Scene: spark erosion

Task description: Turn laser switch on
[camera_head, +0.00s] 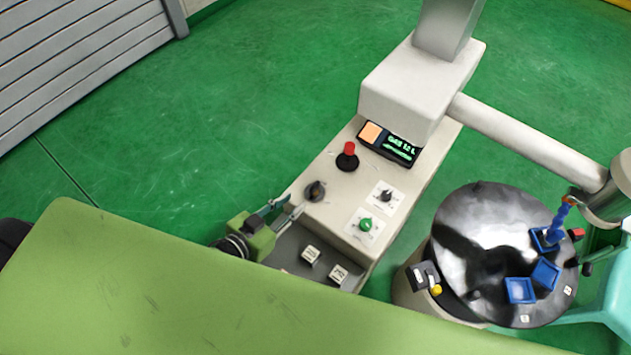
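The pale control console (335,165) stands in the middle of the view. On its top are a dark rotary knob (316,190), a black knob on a white plate (386,195) and a green knob on a white plate (364,224). The labels are too small to read, so I cannot tell which is the laser switch. My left gripper (294,206) is at the console's left edge, just lower left of the dark knob. Its fingers are apart with nothing seen between them, and I cannot tell whether they touch the knob. My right gripper is not in view.
A red mushroom button (348,155) and a lit display (390,142) sit farther back on the console. Small white blocks (310,254) lie in its dark recess. A round dark table (470,220) with blue parts stands at right. Green floor (240,90) is clear behind.

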